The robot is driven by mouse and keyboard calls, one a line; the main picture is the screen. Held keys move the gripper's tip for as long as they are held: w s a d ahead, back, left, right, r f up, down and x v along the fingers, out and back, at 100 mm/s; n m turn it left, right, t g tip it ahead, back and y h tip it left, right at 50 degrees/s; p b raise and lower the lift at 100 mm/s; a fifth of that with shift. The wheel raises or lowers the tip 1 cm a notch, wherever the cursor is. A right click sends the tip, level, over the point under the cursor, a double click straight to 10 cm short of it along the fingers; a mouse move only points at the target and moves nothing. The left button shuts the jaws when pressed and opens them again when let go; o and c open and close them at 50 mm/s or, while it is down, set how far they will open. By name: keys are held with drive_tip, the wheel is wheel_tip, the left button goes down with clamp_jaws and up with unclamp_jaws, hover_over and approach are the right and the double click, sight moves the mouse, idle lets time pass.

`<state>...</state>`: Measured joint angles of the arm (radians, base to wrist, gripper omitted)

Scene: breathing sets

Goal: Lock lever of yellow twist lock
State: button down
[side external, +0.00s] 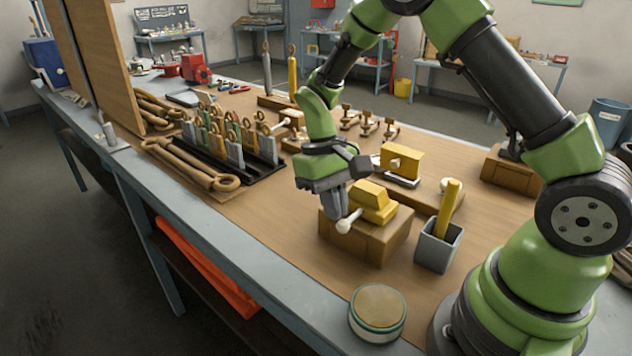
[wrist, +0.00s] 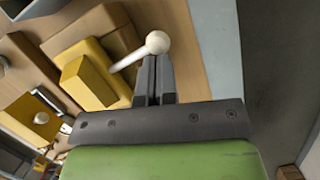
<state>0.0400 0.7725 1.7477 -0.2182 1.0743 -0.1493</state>
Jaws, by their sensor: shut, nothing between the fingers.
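The yellow twist lock (side external: 373,203) sits on a wooden block (side external: 362,241) near the front of the table. Its lever has a white ball knob (side external: 344,226) at the end, pointing toward the table's front edge. My gripper (side external: 339,212) is shut and points down right beside the knob. In the wrist view the yellow lock (wrist: 88,75) lies left of my shut fingertips (wrist: 154,62), with the white knob (wrist: 157,42) just beyond the tips. Whether the fingers touch the knob or the lever, I cannot tell.
A grey cup (side external: 438,244) with a yellow bar stands to the right of the block. A second yellow device (side external: 402,160) is behind. A black rack (side external: 225,165) of tagged pieces is at the left. A round tin (side external: 378,308) sits at the front.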

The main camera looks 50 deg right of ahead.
drive_tip(key=shift+s+d+n+h, duration=0.2)
drive_tip(key=shift+s+n+h, duration=0.4)
drive_tip(key=shift+s+n, duration=1.25)
drive_tip(key=shift+w, duration=0.15)
drive_tip(key=shift+w, duration=0.6)
drive_tip(key=w+v, duration=0.2)
drive_tip(key=v, duration=0.9)
drive_tip(key=shift+w, duration=0.25)
drive_tip(key=shift+f, duration=0.1)
